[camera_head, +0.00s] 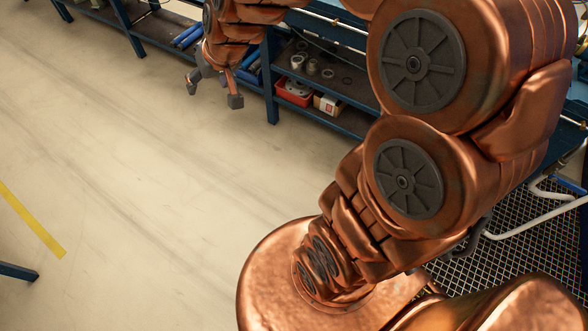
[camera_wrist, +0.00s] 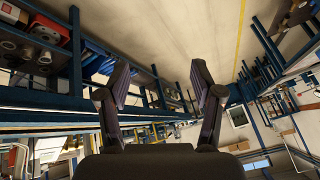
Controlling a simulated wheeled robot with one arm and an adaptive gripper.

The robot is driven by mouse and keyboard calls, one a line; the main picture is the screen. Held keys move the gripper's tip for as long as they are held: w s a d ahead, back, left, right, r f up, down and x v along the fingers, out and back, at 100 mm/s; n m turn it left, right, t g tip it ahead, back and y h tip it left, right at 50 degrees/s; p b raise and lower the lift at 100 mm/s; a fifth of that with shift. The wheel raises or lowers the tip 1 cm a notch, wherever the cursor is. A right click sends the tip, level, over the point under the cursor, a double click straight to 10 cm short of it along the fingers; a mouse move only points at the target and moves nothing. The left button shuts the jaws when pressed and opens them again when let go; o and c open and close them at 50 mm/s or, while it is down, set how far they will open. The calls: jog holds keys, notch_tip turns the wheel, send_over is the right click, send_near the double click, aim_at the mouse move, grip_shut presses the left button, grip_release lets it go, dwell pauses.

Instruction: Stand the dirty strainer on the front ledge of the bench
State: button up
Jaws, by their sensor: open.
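My gripper (camera_head: 213,95) hangs over the floor in front of the blue bench (camera_head: 272,95), at the upper middle of the head view. Its two fingers are spread and nothing is between them; the wrist view shows the same open gap (camera_wrist: 162,82). I cannot make out the dirty strainer for certain in either view. The bench's top is mostly hidden behind my arm in the head view, and its front ledge is not clearly seen. Several metal fittings (camera_head: 312,67) stand on the bench's lower shelf; they also show at the left of the wrist view (camera_wrist: 44,57).
A red bin (camera_head: 293,93) and a small white-and-orange box (camera_head: 328,104) sit on the lower shelf. Blue rolls (camera_head: 187,36) lie further left. A white tubular frame (camera_head: 535,216) over dark mesh is at right. The pale floor (camera_head: 130,150) is clear, with a yellow line (camera_head: 32,222).

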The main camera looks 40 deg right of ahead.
jog(key=s+f+n+g+h, duration=0.1)
jog(key=s+g, duration=0.6)
jog(key=s, duration=2.2)
jog(key=shift+s+d+n+g+h, duration=0.25)
jog(key=shift+s+n+g+h, duration=0.05)
jog(key=shift+h, duration=0.3)
